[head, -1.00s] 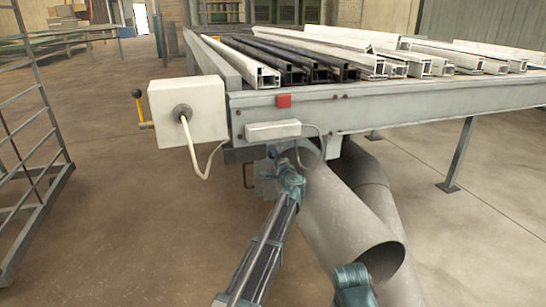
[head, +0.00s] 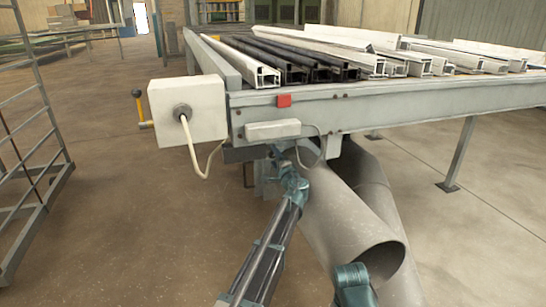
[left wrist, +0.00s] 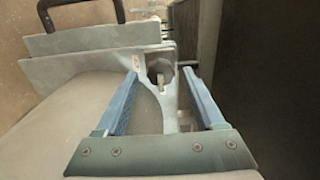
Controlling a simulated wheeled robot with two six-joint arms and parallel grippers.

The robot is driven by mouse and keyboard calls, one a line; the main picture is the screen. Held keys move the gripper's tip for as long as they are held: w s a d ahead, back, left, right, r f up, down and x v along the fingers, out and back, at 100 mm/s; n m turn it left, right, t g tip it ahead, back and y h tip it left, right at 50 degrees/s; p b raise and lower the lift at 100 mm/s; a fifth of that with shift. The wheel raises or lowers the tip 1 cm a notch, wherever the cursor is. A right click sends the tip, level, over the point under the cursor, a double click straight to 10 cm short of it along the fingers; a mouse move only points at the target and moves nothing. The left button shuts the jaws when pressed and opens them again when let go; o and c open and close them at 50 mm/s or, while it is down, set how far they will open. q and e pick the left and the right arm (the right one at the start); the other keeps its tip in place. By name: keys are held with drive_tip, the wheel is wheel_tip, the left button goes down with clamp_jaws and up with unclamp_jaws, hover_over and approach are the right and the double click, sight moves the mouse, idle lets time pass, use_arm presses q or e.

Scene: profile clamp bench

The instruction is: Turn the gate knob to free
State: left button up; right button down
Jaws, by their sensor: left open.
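The gate knob (left wrist: 160,74) seems to be the small rounded part with a pale bar across it, at the upper middle of the left wrist view. My left gripper (left wrist: 158,80) is open, its two blue fingers on either side of the knob. I cannot tell whether they touch it. Behind are the gate's grey plates (left wrist: 95,40) and a dark loop handle (left wrist: 80,8). In the head view my left gripper is under the bench's front edge, beside the grey duct (head: 345,225), mostly hidden. The knob cannot be made out there. My right gripper is not in view.
The bench's front rail (head: 390,108) runs above my left arm, with white and black profiles on top. A white box (head: 188,110) with a cable hangs at its left corner. A rack (head: 30,150) stands at the far left. The floor between is free.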

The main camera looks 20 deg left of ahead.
use_arm(q)
drive_tip(key=v, duration=1.1)
drive_tip(key=shift+s, duration=0.15)
drive_tip(key=shift+d, duration=0.15)
drive_tip(key=s+d+f+n+g+h, duration=0.3)
drive_tip(key=s+f+n+g, duration=0.45)
drive_tip(key=s+f, duration=0.95)
drive_tip(key=s+d+f+g+h, duration=0.25)
drive_tip(key=s+d+g, duration=0.2)
drive_tip(key=s, duration=0.65)
drive_tip(key=s+d+f+g+h, duration=0.1)
drive_tip(key=s+d+g+h, duration=0.2)
drive_tip(key=s+d, duration=0.5)
wheel_tip(320, 180, up, 36)
drive_tip(key=s+a+p, duration=0.1)
drive_tip(key=a+p, duration=0.1)
drive_tip(key=p, duration=3.5)
drive_tip(key=shift+s+a+r+p, duration=0.2)
drive_tip(key=shift+s+p, duration=0.1)
drive_tip(key=shift+p, duration=0.1)
